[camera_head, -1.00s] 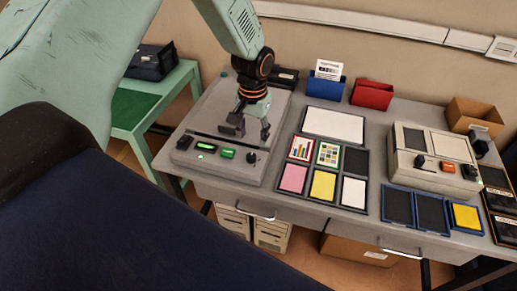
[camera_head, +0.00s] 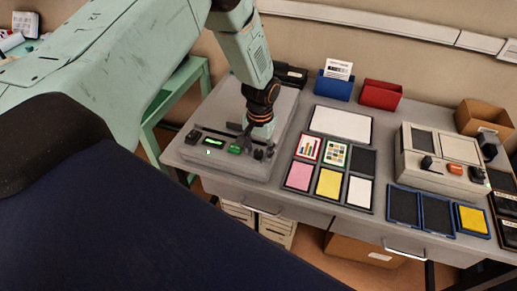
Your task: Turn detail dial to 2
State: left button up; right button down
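A grey machine (camera_head: 222,170) stands on the left part of the table. Its front panel has a lit green display (camera_head: 213,142), a green button (camera_head: 234,149) and a small black dial (camera_head: 258,155) at the right end. I cannot read the dial's setting or any label. My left gripper (camera_head: 256,144) points down just above and behind the dial. Its fingers look apart, one on each side of the dial's area; whether they touch the dial is unclear. My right gripper is out of view.
To the right lie a panel of coloured cards (camera_head: 328,183) and a second beige machine (camera_head: 446,179) with black and orange knobs. Blue (camera_head: 333,88) and red (camera_head: 380,95) holders stand at the back. Blue-framed trays (camera_head: 437,214) lie at the front right.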

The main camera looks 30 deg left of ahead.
pick_arm(q)
jog(key=shift+w+a+f, duration=0.15)
jog(key=c, duration=0.7)
grip_shut()
jog(key=m+b, duration=0.1)
jog(key=m, duration=0.5)
jog(key=shift+m, duration=0.3)
jog(key=m+b, duration=0.1)
jog(key=m, duration=0.2)
jog(key=shift+m, duration=0.3)
jog(key=shift+m+b, duration=0.45)
jog(key=shift+m, duration=1.45)
